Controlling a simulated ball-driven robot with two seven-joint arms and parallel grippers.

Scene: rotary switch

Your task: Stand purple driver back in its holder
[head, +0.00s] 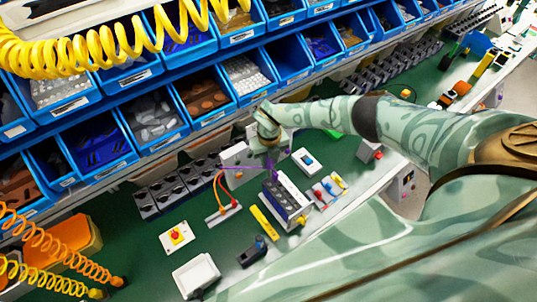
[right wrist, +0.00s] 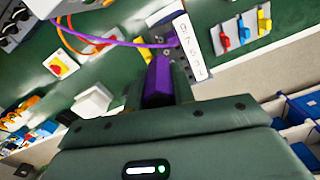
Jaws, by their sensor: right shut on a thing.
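My right gripper (head: 270,163) points down over the bench and is shut on the purple driver. In the right wrist view the driver (right wrist: 158,82) shows as a purple body between the fingers, with a purple cable (right wrist: 105,39) running off left. The likely holder is a block with a white labelled strip and dark blue side (head: 284,200), just below the gripper in the head view. In the right wrist view its white strip (right wrist: 189,46) lies just beyond the driver. The gripper hides the driver's tip, so I cannot tell whether it touches the holder. My left gripper is not in view.
Red, blue and yellow switches (head: 328,190) stand right of the holder. A yellow bar (head: 265,222) lies in front of it, and an emergency-stop box (head: 177,236) is to the left. Blue parts bins (head: 203,97) line the back. Some green bench is clear around these.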

